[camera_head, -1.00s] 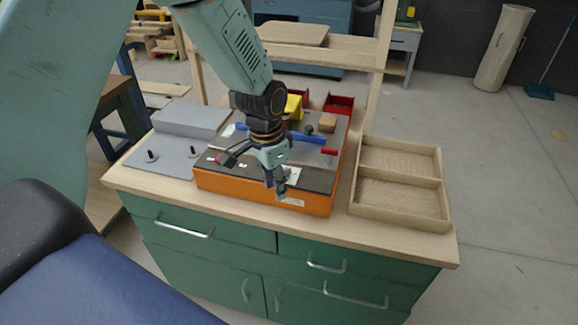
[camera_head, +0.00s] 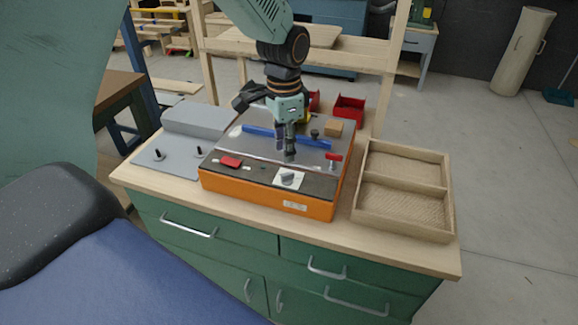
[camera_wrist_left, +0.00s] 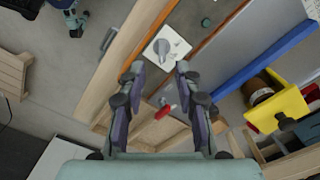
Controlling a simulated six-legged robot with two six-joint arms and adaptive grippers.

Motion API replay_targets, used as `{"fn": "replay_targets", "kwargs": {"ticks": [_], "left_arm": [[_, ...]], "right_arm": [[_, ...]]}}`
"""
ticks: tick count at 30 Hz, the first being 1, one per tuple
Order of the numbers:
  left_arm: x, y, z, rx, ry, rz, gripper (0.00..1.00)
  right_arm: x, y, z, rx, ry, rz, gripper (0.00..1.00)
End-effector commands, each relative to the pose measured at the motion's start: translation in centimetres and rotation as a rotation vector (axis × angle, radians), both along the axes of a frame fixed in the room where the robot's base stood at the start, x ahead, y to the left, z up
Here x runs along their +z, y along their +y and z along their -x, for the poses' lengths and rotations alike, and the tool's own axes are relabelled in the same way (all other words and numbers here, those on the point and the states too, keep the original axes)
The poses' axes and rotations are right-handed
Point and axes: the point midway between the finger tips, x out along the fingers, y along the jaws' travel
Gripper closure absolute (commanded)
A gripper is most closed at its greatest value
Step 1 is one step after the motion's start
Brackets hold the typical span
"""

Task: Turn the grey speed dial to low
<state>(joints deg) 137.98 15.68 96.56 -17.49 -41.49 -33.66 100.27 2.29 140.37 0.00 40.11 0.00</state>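The grey speed dial (camera_head: 287,179) sits on a white plate on the sloped dark front panel of an orange-sided machine (camera_head: 265,199). It also shows in the left wrist view (camera_wrist_left: 161,48), on its white plate beyond my fingertips. The dial's marks are too small to read. My left gripper (camera_head: 285,152) points down above the machine, behind the dial in the head view and apart from it. In the left wrist view my left gripper (camera_wrist_left: 158,72) has its fingers spread with nothing between them. A teal and dark part at that view's top left may be my right gripper; its state is unclear.
The panel also bears a red switch (camera_head: 230,162) and a small green button (camera_head: 263,168). A red-handled lever (camera_head: 333,158) stands right of the dial. A blue bar (camera_head: 262,132) lies behind. A wooden divided tray (camera_head: 402,222) stands right; a grey plate with black pegs (camera_head: 160,165) is left.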

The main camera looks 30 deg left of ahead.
Motion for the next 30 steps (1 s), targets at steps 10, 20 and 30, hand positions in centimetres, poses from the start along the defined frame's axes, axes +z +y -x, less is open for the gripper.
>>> {"fn": "replay_targets", "kwargs": {"ticks": [10,20,30], "left_arm": [[-3.8,0.2,0.4,-0.004,0.008,-0.001,0.67],[-7.4,0.1,0.3,-0.005,0.004,-0.002,0.67],[-7.6,0.1,0.2,-0.005,0.003,-0.001,0.68]], "right_arm": [[-0.4,0.0,0.0,0.000,0.000,0.000,0.60],[-0.7,0.0,0.0,0.000,0.000,0.000,0.60],[-0.6,0.0,0.0,0.000,0.000,0.000,0.60]]}}
